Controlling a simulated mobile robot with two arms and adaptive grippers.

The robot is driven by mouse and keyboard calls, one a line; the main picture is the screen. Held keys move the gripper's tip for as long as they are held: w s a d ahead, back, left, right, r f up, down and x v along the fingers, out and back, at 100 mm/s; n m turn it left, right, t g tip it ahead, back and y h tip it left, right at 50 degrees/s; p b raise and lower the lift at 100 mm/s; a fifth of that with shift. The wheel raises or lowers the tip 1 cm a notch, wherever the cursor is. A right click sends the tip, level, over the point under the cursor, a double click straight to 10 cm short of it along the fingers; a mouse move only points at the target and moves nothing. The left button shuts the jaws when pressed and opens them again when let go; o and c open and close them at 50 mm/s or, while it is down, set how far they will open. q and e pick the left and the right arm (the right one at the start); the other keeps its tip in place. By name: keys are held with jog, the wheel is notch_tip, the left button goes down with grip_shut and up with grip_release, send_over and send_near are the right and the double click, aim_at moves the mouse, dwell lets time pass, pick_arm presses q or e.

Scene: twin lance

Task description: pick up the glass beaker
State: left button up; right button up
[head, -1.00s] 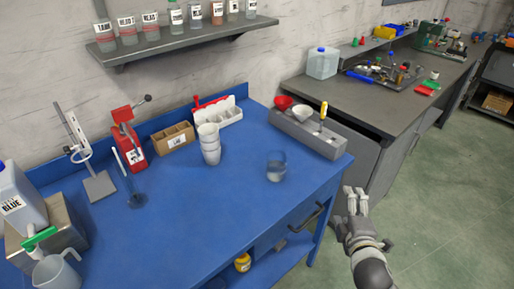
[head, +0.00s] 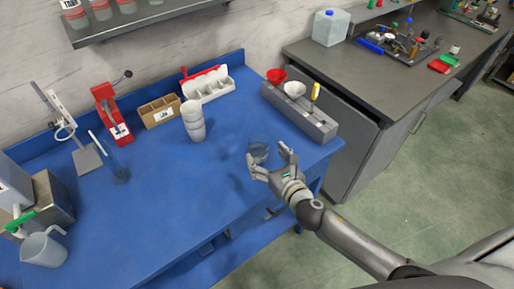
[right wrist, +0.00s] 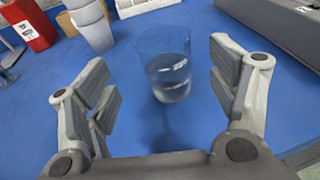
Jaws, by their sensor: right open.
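The glass beaker (head: 259,147) is clear and stands upright on the blue table, near its right edge. It also shows in the right wrist view (right wrist: 168,68), with some clear liquid or thick glass low in it. My right gripper (head: 270,164) is open, with its fingers pointing at the beaker. In the right wrist view the beaker stands between and just beyond the two fingers (right wrist: 165,95), with blue table showing on both sides of it. In the head view the fingers hide part of the beaker's lower side. My left gripper is not in view.
A stack of white cups (head: 194,122) stands left of the beaker. A grey tray (head: 300,118) with funnels and a yellow-handled tool lies behind it to the right. A wooden box (head: 160,113) and a white rack (head: 207,88) stand farther back. The table's front middle is clear.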

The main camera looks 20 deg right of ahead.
aim_at(255, 138)
jog(key=shift+x, duration=0.8)
jog(key=x, duration=0.1)
jog(key=p+x, duration=0.1)
jog(key=x, duration=0.2)
jog(key=shift+w+d+r, duration=0.15)
jog(key=shift+w+r, duration=0.1)
jog(key=shift+w+f, duration=0.15)
jog(key=shift+w, duration=0.3)
jog(key=c, duration=1.3)
jog(key=shift+o, duration=0.2)
jog(key=shift+r, duration=0.25)
